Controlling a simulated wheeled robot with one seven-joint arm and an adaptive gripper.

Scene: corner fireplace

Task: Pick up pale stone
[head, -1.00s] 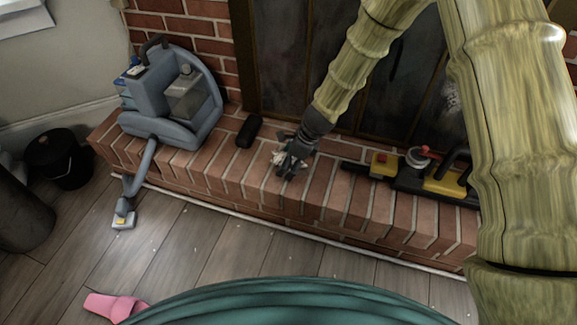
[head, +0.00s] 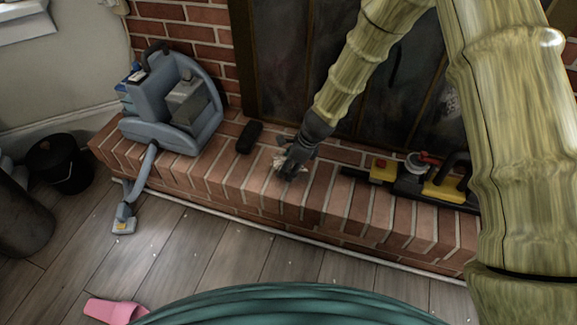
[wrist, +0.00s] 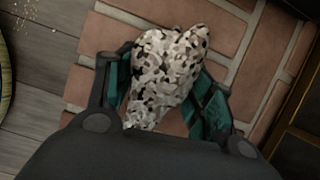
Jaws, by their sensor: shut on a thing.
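The pale stone (wrist: 163,75) is speckled white, grey and dark. In the wrist view it sits between the two teal-lined fingers of my gripper (wrist: 168,95), which are shut on it. Its lower end is hidden by the gripper body. In the head view my gripper (head: 290,168) is low over the brick hearth, and only a small pale bit of the stone (head: 278,163) shows beside the fingers. I cannot tell whether the stone touches the bricks.
The brick hearth (head: 230,178) runs along the fireplace. A black object (head: 249,138) lies left of my gripper, and a blue-grey carpet cleaner (head: 172,105) stands farther left. A yellow and black tool (head: 425,180) lies to the right. A pink item (head: 113,311) is on the floor.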

